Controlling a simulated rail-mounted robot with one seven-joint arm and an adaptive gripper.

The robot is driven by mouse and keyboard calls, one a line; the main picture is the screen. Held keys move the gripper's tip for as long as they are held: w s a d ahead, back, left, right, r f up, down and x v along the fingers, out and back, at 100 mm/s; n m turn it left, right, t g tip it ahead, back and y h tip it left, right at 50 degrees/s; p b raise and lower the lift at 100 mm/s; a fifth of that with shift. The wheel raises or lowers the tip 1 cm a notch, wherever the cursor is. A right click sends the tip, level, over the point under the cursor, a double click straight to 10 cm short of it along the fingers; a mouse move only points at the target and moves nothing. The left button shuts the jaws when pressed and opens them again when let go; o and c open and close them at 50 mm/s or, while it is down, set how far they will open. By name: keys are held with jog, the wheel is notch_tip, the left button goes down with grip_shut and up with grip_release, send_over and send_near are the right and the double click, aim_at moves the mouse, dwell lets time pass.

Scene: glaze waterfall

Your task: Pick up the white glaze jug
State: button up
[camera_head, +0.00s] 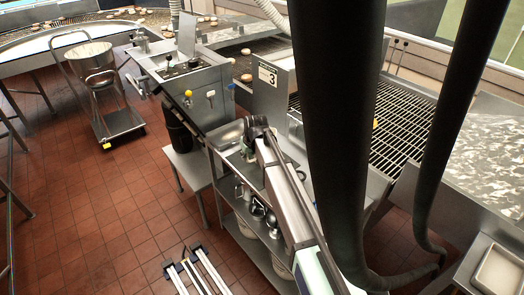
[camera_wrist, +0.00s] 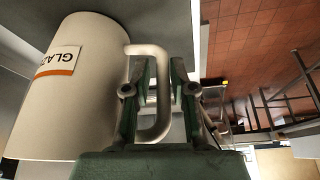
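The white glaze jug (camera_wrist: 85,95) fills the left of the wrist view. It is a pale cylinder with a white and orange label whose letters "GLAZ" show upside down. Its squared handle (camera_wrist: 162,100) projects to the right. My gripper (camera_wrist: 163,68) has one green-grey finger on each side of the handle bar. The fingers are close to the bar, but whether they press on it is not clear. In the head view my gripper (camera_head: 257,128) is over the top of the steel shelf unit; the jug cannot be made out there.
The steel shelf unit (camera_head: 240,209) holds several metal vessels on its lower levels. A control cabinet (camera_head: 190,85) and a low stand (camera_head: 190,165) are beside it. A conveyor grate (camera_head: 400,125) runs behind my arm. A cart with a bucket (camera_head: 90,62) stands left; the tiled floor between is clear.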

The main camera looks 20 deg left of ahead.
grip_shut()
jog(key=shift+r, duration=0.15)
